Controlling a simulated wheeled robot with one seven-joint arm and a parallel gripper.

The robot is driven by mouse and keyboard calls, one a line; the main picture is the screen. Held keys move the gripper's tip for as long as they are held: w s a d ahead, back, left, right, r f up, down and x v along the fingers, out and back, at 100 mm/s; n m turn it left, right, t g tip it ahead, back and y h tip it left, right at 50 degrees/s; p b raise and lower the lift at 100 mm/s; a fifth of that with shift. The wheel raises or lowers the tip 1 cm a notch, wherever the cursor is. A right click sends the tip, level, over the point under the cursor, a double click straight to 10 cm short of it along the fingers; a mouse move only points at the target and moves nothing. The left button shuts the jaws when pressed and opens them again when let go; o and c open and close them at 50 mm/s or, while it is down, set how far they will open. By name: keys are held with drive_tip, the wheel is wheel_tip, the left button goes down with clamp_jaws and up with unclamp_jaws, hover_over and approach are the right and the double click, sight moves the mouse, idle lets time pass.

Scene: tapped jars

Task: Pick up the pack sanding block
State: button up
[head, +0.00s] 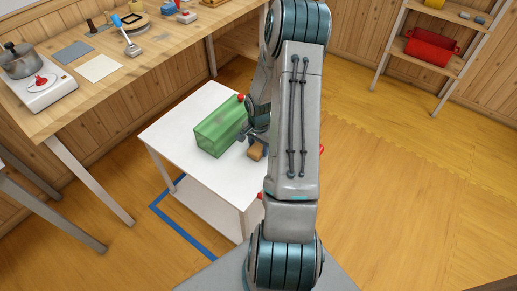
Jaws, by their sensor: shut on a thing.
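A small brown-orange block (256,152), which looks like the sanding block, is at the right part of the small white table (165,135). My gripper (257,140) reaches down at it from behind my arm and is shut on it. The fingers are small and partly hidden by my arm, so the exact grip is hard to see. I cannot tell whether the block touches the table top.
A green box-like container (220,126) stands on the white table just left of my gripper, very close to it. A small red knob (240,97) shows by its far end. A wooden workbench (130,65) with a pot (18,62) is at upper left. Open floor lies right.

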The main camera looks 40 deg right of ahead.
drive_tip(key=shift+r, duration=0.6)
drive_tip(key=r, duration=0.2)
drive_tip(key=d+r, duration=0.1)
drive_tip(key=shift+d+r+p, duration=0.1)
drive_tip(key=shift+r+p, duration=0.25)
drive_tip(key=s+d+r, duration=0.1)
drive_tip(key=d+r, duration=0.5)
drive_tip(key=d, duration=0.4)
drive_tip(key=shift+d+p, duration=0.25)
drive_tip(key=shift+p, duration=0.1)
drive_tip(key=shift+s, duration=0.1)
drive_tip(key=shift+o, duration=1)
drive_tip(key=shift+a+r, duration=0.1)
drive_tip(key=shift+c, duration=0.4)
